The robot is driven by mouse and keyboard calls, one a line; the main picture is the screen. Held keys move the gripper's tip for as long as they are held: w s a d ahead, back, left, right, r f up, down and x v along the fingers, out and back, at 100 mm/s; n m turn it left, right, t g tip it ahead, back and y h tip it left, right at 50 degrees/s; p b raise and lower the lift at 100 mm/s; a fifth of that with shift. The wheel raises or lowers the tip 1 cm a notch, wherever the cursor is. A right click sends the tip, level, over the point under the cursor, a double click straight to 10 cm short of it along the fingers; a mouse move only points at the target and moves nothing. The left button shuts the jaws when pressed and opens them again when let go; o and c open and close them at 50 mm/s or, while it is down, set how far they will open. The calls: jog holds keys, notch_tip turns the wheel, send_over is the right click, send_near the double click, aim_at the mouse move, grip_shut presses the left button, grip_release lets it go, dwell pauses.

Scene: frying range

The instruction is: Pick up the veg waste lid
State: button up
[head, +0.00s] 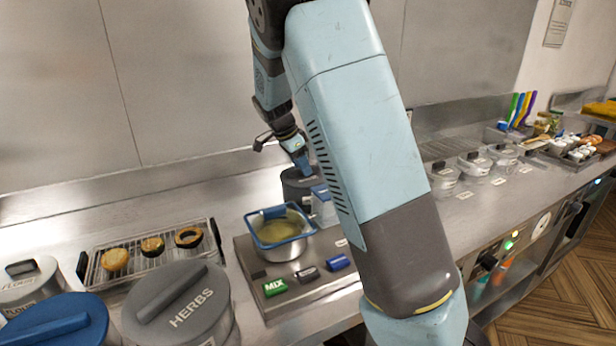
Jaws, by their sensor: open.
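My gripper (301,164) points down at the back of the counter, just over a dark grey round container (297,190) with a grey lid. Its fingertips are small in the view and overlap the lid's top. I cannot tell whether they touch it. The gripper is open. My arm hides the right part of this container. I cannot read a veg waste label on any lid, so I cannot be sure that this is the veg waste lid.
A pot with a blue-rimmed basket (280,228) stands on the steel unit in front. A HERBS bin (180,305), a blue lid (55,322), a FLOUR bin (28,280) and a rack of food (150,250) stand left. Clear lidded tubs (474,165) line the right.

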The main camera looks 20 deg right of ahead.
jog(key=shift+f, duration=0.1)
grip_shut()
dwell(0.4)
